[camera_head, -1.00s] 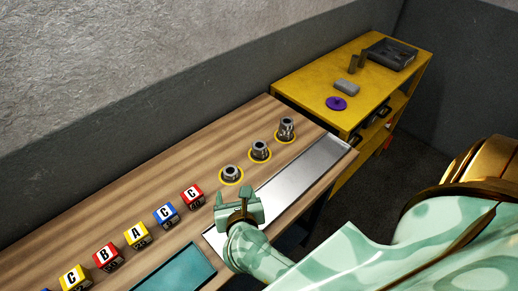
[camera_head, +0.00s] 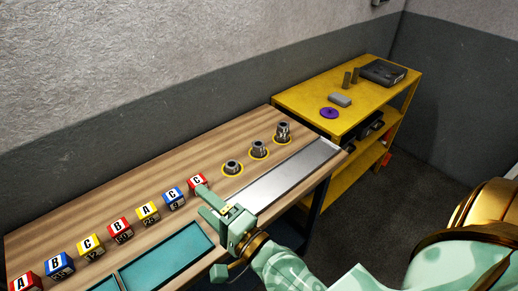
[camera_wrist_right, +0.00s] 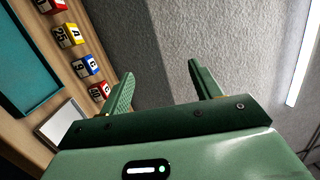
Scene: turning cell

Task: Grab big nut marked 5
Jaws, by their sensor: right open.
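My right gripper (camera_head: 209,230) is open and empty, left of and nearer than these pieces, by the front part of the bench. Its two fingers show spread apart in the right wrist view (camera_wrist_right: 160,72), with only grey wall between them. My left gripper is not in view.
Several lettered cubes, including a red one (camera_head: 198,181), line the bench to the left. A teal panel (camera_head: 165,258) and a bare metal plate (camera_head: 290,174) lie along the front. A yellow shelf (camera_head: 345,121) with a purple disc (camera_head: 330,113) stands at the back right.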

